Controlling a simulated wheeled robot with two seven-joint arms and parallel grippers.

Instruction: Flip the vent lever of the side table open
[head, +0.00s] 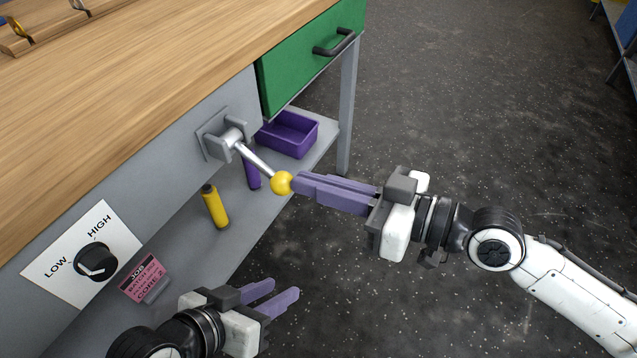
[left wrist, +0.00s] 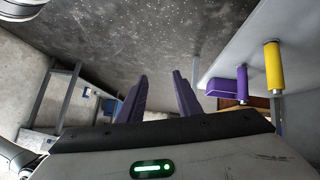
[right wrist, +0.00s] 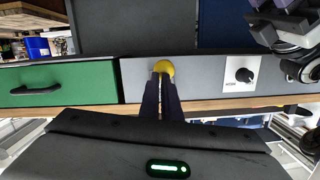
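The vent lever (head: 254,158) is a silver rod on a grey square mount (head: 216,137) on the side table's grey front. It slants down and right and ends in a yellow ball knob (head: 282,183). The knob also shows in the right wrist view (right wrist: 164,67). My right gripper (head: 297,184) has its fingers close together, with the tips at the knob, seemingly touching it. The knob looks wider than the gap between the fingers, so it does not sit between them. My left gripper (head: 284,293) is open and empty, low in front of the table.
The table front has a LOW/HIGH dial (head: 96,262) and a green drawer (head: 310,55) with a black handle. A pink card (head: 142,278) stands below the dial. The lower shelf holds a purple bin (head: 289,133) and a yellow cylinder (head: 215,207). The floor to the right is clear.

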